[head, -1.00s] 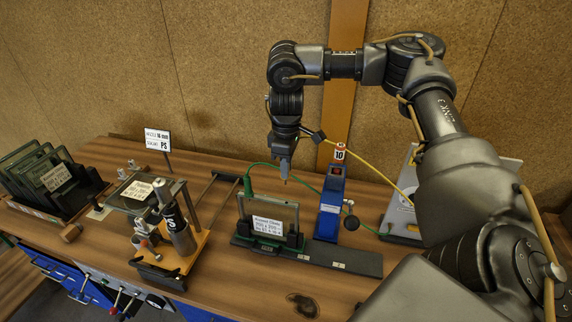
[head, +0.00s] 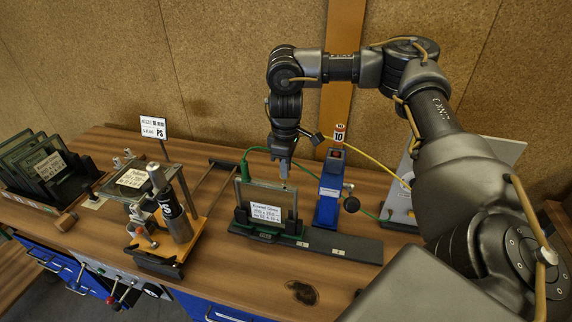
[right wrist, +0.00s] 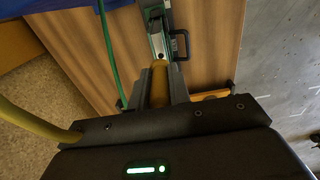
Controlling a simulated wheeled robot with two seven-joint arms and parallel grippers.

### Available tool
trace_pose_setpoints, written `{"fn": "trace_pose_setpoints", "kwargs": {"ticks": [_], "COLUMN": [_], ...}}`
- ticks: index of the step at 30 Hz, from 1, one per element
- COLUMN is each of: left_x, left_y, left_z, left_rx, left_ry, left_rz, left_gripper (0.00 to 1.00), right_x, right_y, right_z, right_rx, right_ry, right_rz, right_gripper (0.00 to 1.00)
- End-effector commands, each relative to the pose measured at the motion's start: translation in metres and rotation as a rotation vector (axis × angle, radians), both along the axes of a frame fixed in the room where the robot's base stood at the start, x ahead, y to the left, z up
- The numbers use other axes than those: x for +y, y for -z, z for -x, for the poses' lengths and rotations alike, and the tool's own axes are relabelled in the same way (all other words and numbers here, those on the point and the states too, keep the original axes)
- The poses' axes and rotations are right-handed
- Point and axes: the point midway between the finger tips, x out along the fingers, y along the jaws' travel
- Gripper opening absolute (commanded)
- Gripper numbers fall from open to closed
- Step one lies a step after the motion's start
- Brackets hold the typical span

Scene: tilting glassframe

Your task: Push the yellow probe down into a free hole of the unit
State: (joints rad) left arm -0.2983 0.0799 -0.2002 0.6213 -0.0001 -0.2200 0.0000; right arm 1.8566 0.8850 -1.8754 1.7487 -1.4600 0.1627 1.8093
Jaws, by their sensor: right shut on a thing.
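My right gripper (head: 284,170) is shut on the yellow probe, which shows as a yellow body between the fingers in the right wrist view (right wrist: 160,84). A yellow cable (head: 370,154) runs from the gripper side to the right. The unit (head: 266,199) is an upright framed glass pane with a written label, standing in a dark holder. A green probe (head: 244,169) stands at its top left corner. The gripper is above the right part of the unit's top edge. The probe tip and the holes are too small to tell. My left gripper is not in view.
A blue post (head: 329,190) marked 10 stands just right of the unit. A grey case (head: 400,200) is behind it at the right. A tilting stand (head: 165,215) and a rack of dark panes (head: 38,165) are at left.

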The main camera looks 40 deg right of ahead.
Motion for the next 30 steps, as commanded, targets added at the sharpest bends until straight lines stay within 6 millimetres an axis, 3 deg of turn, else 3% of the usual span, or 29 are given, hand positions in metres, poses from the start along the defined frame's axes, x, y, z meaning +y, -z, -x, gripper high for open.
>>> {"fn": "trace_pose_setpoints", "kwargs": {"ticks": [30], "left_x": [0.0], "left_y": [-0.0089], "left_z": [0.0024], "left_rx": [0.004], "left_ry": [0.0], "left_rz": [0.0], "left_gripper": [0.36], "right_x": [0.0008], "right_y": [-0.0004], "right_z": [0.0001], "right_rx": [0.0], "right_ry": [0.0], "right_rz": [0.0], "right_gripper": [0.0]}}
